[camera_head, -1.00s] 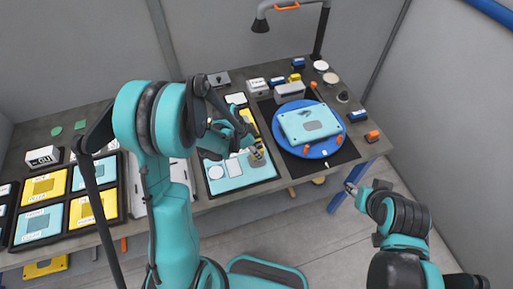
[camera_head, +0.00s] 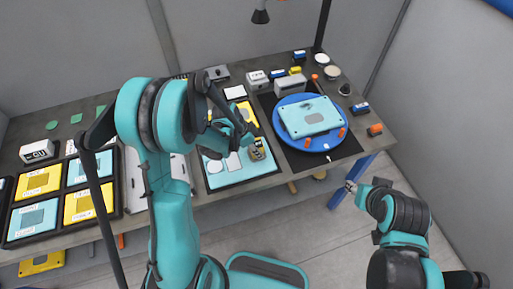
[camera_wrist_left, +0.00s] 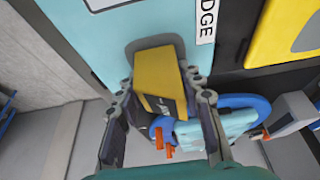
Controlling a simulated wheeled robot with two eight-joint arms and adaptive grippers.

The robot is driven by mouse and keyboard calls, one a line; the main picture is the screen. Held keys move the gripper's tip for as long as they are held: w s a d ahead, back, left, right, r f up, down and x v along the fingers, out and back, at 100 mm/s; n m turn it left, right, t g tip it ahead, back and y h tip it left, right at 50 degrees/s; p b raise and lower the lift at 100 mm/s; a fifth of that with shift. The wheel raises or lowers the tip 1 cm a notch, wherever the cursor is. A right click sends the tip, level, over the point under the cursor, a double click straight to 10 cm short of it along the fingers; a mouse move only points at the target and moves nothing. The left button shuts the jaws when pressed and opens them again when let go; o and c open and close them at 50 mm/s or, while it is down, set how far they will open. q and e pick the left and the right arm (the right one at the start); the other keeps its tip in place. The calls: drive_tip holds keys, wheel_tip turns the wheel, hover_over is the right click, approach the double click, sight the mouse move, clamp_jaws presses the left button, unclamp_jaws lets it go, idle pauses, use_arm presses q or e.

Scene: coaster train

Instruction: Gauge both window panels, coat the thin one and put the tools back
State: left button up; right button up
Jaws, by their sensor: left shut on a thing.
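My left gripper (camera_wrist_left: 165,112) is shut on a yellow-and-dark block-shaped tool (camera_wrist_left: 160,85), which also shows in the head view (camera_head: 257,151). The tool is over a grey recess in the light-blue half of the tool board (camera_head: 228,181); whether it touches the board is unclear. A light-blue window panel (camera_head: 318,118) lies on the blue round turntable (camera_head: 287,132), with orange clamps by its edge. My right gripper (camera_head: 352,187) is off the table's front right corner, away from the objects; its fingers are too small to read.
Black trays at the left hold yellow and light-blue panels (camera_head: 35,217). A grey block (camera_head: 290,84), small boxes and round pads stand behind the turntable. An orange item (camera_head: 375,129) sits at the right edge.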

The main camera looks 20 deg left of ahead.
use_arm(q)
drive_tip(key=shift+b, duration=0.35)
idle(0.7)
drive_tip(key=shift+f, duration=0.2)
idle(0.4)
drive_tip(key=o, duration=1.4)
drive_tip(key=shift+r, duration=0.1)
drive_tip(key=shift+r+p, duration=1.7)
drive_tip(key=shift+r, duration=1.3)
